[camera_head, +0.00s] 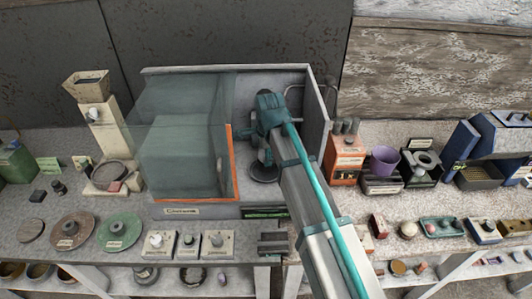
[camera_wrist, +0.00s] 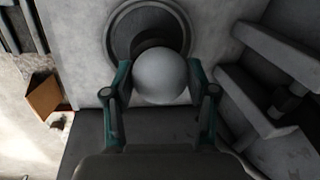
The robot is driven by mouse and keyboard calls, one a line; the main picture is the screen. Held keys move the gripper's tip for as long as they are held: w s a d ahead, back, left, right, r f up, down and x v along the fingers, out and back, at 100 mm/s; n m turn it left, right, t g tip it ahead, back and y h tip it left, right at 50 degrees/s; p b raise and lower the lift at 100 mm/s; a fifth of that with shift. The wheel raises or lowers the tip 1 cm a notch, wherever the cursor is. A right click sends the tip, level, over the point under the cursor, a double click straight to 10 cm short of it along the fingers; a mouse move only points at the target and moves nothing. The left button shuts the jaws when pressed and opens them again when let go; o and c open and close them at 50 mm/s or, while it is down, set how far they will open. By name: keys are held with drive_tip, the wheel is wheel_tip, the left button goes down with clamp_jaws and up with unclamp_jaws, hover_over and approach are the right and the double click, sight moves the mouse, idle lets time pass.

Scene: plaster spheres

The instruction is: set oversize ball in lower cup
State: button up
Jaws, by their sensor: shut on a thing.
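A pale grey ball (camera_wrist: 160,75) sits between the two fingers of my gripper (camera_wrist: 160,84) in the wrist view. My gripper is shut on it, one finger at each side. A dark round dish or cup (camera_wrist: 118,32) with a raised rim lies beyond the ball, which hides part of it. I cannot tell whether they touch. In the head view my gripper (camera_head: 264,152) is inside the open right part of a grey cabinet (camera_head: 276,85), just above a dark round base (camera_head: 264,174). The ball cannot be made out there.
A tinted glass pane with an orange edge (camera_head: 235,165) stands close left of my gripper. The cabinet's right wall (camera_head: 318,105) is close on the right. Several small boxes, discs and a purple cup (camera_head: 384,160) crowd the bench outside.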

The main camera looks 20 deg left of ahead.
drive_tip(key=shift+f, duration=0.3)
drive_tip(key=o, duration=1.2)
drive_tip(key=shift+o, duration=0.2)
drive_tip(key=shift+r, duration=0.1)
drive_tip(key=shift+r+p, duration=1.15)
drive_tip(key=shift+r, duration=0.8)
